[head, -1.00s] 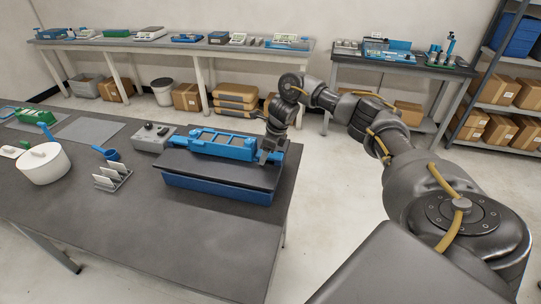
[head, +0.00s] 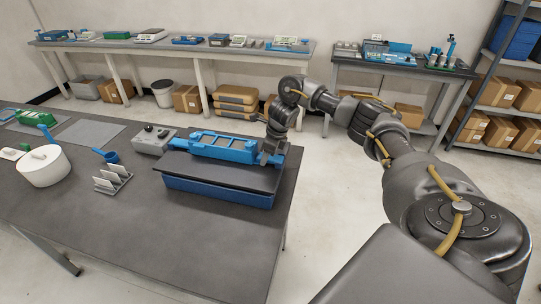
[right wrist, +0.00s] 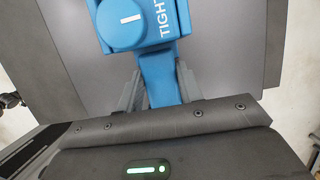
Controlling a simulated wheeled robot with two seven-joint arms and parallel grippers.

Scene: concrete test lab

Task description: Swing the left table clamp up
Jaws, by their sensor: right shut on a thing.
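A long blue device (head: 222,147) with several openings along its top lies on a dark pad over a blue base (head: 218,191) at the table's right end. My right gripper (head: 271,157) is at the device's right end. In the right wrist view, a blue part with a round knob (right wrist: 121,24) and lettering starting "TIGHT" fills the top. My right gripper (right wrist: 160,92) is shut on the blue neck (right wrist: 160,77) below that knob, one finger on each side. I cannot tell which table clamp this is. My left gripper is out of view.
The table's front middle is clear. Laden benches (head: 170,47) stand behind.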

